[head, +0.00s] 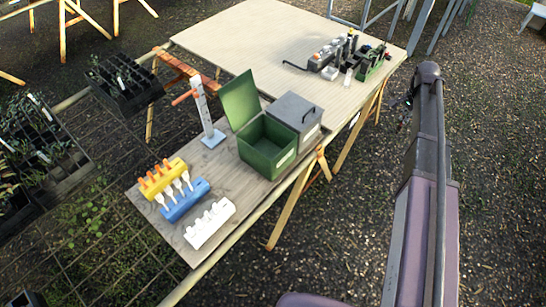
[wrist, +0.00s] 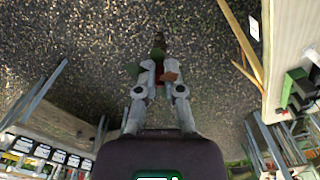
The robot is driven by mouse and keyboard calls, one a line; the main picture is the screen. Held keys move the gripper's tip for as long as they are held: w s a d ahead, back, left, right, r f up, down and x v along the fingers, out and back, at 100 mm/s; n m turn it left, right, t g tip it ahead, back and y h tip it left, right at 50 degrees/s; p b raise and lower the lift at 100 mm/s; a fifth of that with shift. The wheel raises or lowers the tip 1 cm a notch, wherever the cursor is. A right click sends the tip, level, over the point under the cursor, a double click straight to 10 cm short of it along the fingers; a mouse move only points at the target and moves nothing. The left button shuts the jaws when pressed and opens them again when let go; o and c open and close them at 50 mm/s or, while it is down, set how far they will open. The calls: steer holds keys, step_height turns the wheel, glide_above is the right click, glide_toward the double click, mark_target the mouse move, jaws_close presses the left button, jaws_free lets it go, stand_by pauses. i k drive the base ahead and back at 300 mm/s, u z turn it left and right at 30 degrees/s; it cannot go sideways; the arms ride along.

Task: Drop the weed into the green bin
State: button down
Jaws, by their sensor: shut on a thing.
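The green bin (head: 284,160) stands on the near table with its lid (head: 240,101) raised and its inside looking empty. My gripper (wrist: 158,75) is shut on the weed (wrist: 159,50), a small dark plant whose green and reddish-brown leaves stick out around the fingertips. The gripper and weed are over the gravel floor, well to the right of the bin in the head view, where my arm mostly hides them. The bin does not show clearly in the wrist view.
A grey lidded box (head: 296,112) stands right beside the bin. A white post on a blue base (head: 212,138) stands left of it. Yellow (head: 163,177), blue (head: 185,203) and white (head: 210,225) racks sit at the near end. The far table (head: 265,35) holds a cluttered green rack (head: 374,66).

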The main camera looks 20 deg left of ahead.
mark_target(271, 158)
steer(key=k, duration=0.9)
steer(key=u, duration=0.95)
steer(key=i, duration=1.05)
